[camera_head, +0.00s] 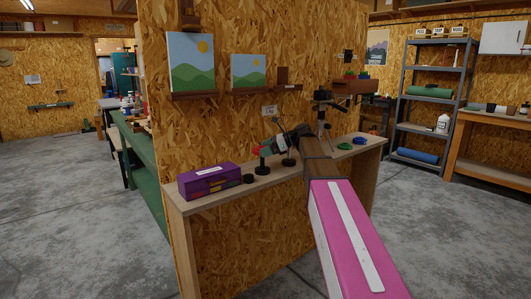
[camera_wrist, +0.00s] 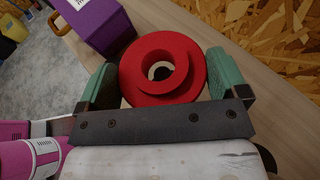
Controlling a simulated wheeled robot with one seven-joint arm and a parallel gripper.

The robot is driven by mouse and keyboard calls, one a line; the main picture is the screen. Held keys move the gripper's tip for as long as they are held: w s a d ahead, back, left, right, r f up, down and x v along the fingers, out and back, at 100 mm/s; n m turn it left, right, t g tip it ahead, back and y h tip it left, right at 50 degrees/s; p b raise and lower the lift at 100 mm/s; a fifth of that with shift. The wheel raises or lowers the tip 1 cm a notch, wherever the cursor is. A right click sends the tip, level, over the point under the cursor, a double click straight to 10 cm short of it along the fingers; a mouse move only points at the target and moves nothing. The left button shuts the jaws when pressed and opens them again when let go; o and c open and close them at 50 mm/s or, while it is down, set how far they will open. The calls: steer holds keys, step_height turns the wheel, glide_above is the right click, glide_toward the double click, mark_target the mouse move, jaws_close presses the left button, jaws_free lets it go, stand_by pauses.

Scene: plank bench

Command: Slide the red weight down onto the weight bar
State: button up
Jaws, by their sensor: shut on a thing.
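The red weight (camera_wrist: 190,62), a thick ring with a raised collar, sits between the two green fingers of my gripper (camera_wrist: 165,76) in the wrist view. The fingers press on its opposite sides, so my gripper is shut on it. Its hole shows something dark and pale inside; I cannot tell whether that is a bar. In the head view my gripper (camera_head: 267,149) is over the plank bench, and the weight is small and mostly hidden there. A black post on a round base (camera_head: 262,169), perhaps the weight bar, stands just below the gripper.
A purple box (camera_head: 209,181) lies left on the bench (camera_head: 227,194), also seen in the wrist view (camera_wrist: 100,22). Another black round-based piece (camera_head: 288,161) stands close right of the post. Green (camera_head: 344,146) and blue (camera_head: 359,141) rings lie further right. A chipboard wall (camera_head: 215,130) rises behind.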

steer(key=shift+r, duration=1.55)
steer(key=shift+r, duration=0.1)
